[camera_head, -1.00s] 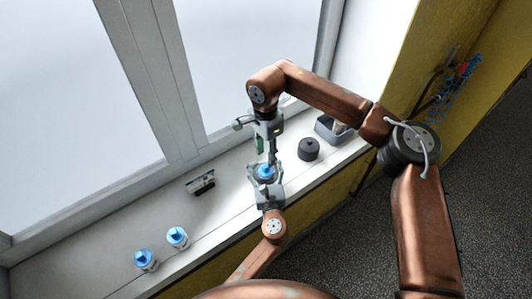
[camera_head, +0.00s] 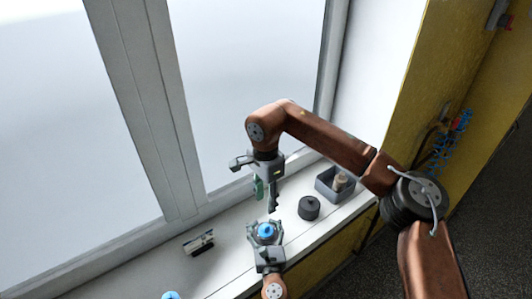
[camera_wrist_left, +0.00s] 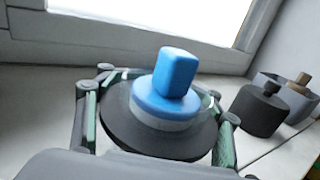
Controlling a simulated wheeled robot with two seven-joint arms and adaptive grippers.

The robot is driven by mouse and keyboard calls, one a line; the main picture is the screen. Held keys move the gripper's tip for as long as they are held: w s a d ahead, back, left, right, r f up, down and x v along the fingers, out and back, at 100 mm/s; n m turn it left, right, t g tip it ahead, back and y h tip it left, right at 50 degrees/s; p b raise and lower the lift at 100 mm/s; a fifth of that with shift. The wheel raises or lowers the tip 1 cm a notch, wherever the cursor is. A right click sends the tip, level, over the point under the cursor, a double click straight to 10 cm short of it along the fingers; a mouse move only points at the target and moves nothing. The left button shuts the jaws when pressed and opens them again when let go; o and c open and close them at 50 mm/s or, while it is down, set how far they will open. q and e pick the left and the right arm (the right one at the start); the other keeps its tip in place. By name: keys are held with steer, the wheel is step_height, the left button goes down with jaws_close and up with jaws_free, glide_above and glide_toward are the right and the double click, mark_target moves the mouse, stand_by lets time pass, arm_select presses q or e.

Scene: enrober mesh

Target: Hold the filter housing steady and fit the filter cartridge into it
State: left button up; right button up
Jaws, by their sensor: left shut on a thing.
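The filter housing, a dark round body (camera_wrist_left: 120,125), is held between the fingers of my left gripper (camera_wrist_left: 155,115). In the head view my left gripper (camera_head: 266,238) is around it at the sill's front. The filter cartridge (camera_wrist_left: 176,75), with a blue block-shaped grip and a white band below, stands in the housing's middle. The band shows above the dark rim; its lower part is hidden. The cartridge's blue top also shows in the head view (camera_head: 266,230). My right gripper (camera_head: 266,196) is above and just behind the cartridge, fingers apart, apart from it and empty.
A dark knobbed cylinder (camera_head: 309,208) stands right of the housing, near a grey bin (camera_head: 325,190) holding a beige piece (camera_head: 340,181). A small black-and-white item (camera_head: 198,242) lies left. Another blue top (camera_head: 170,295) shows at the bottom edge. The window frame borders the sill behind.

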arm_select(q)
steer(key=o, duration=1.6)
